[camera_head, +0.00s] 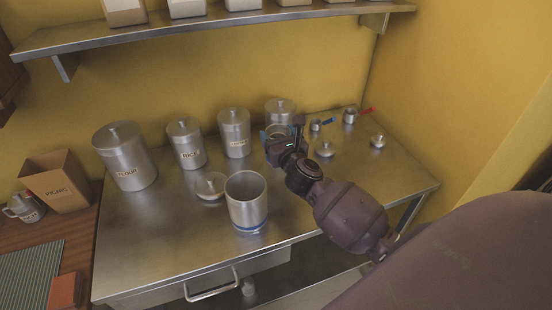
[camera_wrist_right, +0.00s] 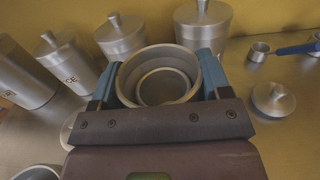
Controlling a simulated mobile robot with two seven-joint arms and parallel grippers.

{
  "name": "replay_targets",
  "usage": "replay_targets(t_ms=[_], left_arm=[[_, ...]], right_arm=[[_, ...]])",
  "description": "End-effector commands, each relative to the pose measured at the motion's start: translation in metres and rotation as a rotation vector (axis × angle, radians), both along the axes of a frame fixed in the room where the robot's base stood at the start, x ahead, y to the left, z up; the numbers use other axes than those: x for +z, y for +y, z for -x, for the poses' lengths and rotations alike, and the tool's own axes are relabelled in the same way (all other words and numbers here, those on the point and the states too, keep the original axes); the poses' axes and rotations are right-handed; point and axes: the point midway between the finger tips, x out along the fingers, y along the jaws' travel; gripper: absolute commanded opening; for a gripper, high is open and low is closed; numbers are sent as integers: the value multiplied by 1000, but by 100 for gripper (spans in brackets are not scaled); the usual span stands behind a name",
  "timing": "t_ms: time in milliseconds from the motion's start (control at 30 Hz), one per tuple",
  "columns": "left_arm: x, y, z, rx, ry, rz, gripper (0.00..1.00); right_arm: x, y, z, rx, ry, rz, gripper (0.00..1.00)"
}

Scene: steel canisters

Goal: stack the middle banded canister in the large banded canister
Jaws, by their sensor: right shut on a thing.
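The large banded canister (camera_head: 246,203) stands open and upright at the table's front middle, with a blue band near its base. Part of its rim shows at the lower left of the right wrist view (camera_wrist_right: 36,173). My right gripper (camera_wrist_right: 158,78) is shut on the middle canister (camera_wrist_right: 138,63), with one blue finger on each side of its wall. A smaller round rim shows inside it; I cannot tell if that is a nested canister. In the head view my right gripper (camera_head: 283,135) is behind and right of the large canister, and mostly hides the held one. My left gripper is not in view.
Lidded canisters marked flour (camera_head: 126,160) and rice (camera_head: 187,147), and others, stand along the back. A loose lid (camera_head: 210,186) lies left of the large canister. Small lids (camera_head: 378,141) and cups with blue and red handles (camera_head: 350,116) are at the right. A shelf (camera_head: 220,27) hangs above.

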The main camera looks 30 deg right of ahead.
Motion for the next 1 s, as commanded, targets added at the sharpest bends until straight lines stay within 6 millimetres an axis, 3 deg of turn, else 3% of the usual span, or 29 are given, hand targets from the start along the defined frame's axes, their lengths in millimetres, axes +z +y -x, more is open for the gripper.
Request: replay_targets(t_ms=[33, 100, 367, 633, 1000], left_arm=[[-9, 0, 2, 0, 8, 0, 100], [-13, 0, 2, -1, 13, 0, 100], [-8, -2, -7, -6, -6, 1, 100], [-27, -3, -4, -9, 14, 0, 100], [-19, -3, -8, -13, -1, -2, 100]], right_arm=[[-14, 0, 0, -2, 5, -1, 44], [-22, 0, 0, -1, 3, 0, 44], [-34, 0, 0, 0, -1, 0, 44], [-72, 0, 0, -1, 5, 0, 44], [-72, 0, 0, 0, -1, 1, 44]])
